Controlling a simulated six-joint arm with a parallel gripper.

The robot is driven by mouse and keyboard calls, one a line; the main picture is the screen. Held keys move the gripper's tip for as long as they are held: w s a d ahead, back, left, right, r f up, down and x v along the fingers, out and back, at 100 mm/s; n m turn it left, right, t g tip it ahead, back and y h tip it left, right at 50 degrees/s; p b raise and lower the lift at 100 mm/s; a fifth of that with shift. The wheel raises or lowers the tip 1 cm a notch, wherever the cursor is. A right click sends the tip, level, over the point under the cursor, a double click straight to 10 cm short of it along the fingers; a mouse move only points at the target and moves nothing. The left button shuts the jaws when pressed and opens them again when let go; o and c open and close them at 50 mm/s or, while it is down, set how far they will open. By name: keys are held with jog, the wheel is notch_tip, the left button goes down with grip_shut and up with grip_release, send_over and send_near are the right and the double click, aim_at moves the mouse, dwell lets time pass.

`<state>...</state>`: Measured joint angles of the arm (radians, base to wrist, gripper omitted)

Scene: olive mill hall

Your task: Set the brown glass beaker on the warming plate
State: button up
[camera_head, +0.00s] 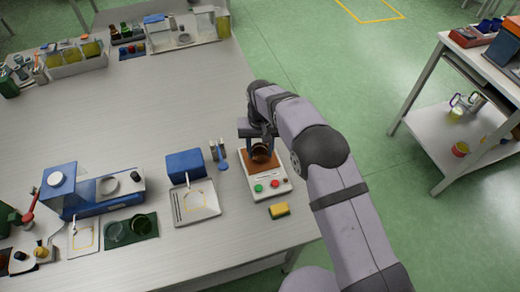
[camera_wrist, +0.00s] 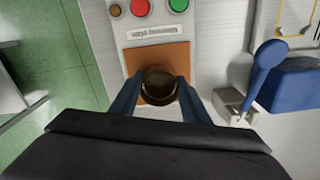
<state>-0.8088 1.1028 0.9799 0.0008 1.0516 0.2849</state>
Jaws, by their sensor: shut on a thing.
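The brown glass beaker (camera_wrist: 158,84) is upright between the two blue fingers of my gripper (camera_wrist: 158,92), which is shut on it. In the head view the beaker (camera_head: 261,153) shows as a dark round shape in my gripper (camera_head: 262,146). It is over the brown square top of the warming plate (camera_head: 250,167). In the wrist view the warming plate (camera_wrist: 170,55) has a label strip and red and green buttons. I cannot tell whether the beaker's base touches the plate.
A blue spoon-like tool (camera_head: 222,161) in a small holder stands just left of the warming plate. A yellow sponge (camera_head: 279,210) lies in front of it. A blue box (camera_head: 185,165) and a white tray (camera_head: 196,205) are farther left. The table's right edge is close by.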

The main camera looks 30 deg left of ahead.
aim_at(260, 150)
jog(key=shift+f, duration=0.35)
dwell(0.4)
jog(key=o, duration=1.6)
jog(key=shift+r, duration=0.1)
jog(key=shift+r+p, duration=2.15)
jog(key=shift+r, duration=1.25)
